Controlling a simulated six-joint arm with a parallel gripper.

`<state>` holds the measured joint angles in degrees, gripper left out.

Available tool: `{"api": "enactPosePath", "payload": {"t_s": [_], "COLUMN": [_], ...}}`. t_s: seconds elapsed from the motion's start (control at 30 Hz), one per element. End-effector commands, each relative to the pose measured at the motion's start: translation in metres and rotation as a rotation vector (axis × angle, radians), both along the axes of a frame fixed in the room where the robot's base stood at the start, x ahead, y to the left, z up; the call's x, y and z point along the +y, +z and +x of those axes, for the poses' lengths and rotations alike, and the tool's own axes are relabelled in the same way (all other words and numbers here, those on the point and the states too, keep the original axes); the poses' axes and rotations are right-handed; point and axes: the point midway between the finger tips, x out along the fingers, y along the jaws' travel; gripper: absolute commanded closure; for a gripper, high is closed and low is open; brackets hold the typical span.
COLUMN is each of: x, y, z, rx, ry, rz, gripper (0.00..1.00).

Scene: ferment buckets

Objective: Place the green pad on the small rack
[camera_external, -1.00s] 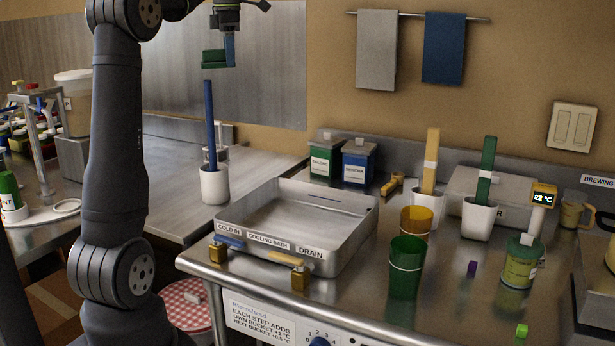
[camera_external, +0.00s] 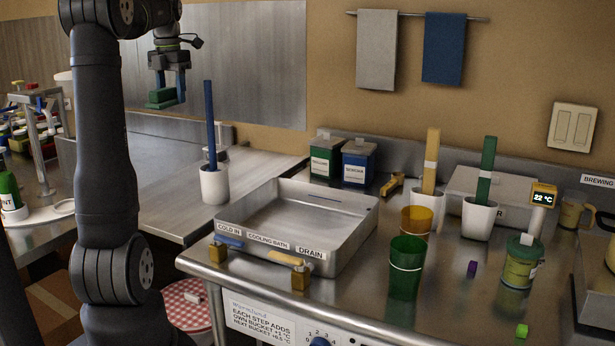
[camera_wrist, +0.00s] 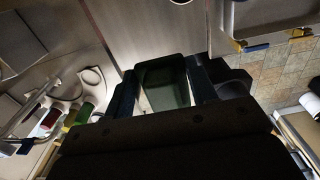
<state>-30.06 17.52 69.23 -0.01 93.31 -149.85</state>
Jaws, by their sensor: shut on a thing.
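My gripper (camera_external: 171,95) is shut on the green pad (camera_external: 161,99), a dark green block, and holds it in the air above the left counter. In the wrist view the pad (camera_wrist: 165,72) shows between the two blue fingers. A grey metal stand (camera_external: 38,140) with an upright post and a flat top is at the far left. I cannot tell if this stand is the small rack. It is apart from the pad, and my arm stands in front of part of the left counter.
A white cup (camera_external: 214,186) with a tall blue stick stands on the left counter below and right of my gripper. The cooling bath (camera_external: 352,243) is further right. Green-capped tubes (camera_external: 9,190) stand at the far left. Bare counter (camera_external: 165,180) lies left of the cup.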

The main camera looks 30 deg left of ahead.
Motion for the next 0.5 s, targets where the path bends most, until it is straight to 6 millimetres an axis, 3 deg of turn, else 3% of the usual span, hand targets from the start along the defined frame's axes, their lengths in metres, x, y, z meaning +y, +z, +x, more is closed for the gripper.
{"api": "enactPosePath", "payload": {"t_s": [0.2,0.3,0.5], "x": [-0.001,-0.001,0.001], "y": [-0.098,-0.133,-0.168], "z": [-0.001,-0.001,0.000], "rx": [0.007,0.005,0.001], "ry": [-0.001,-0.001,-0.001], "rz": [-0.004,-0.003,0.000], "gripper": [0.70,0.70,0.70]}}
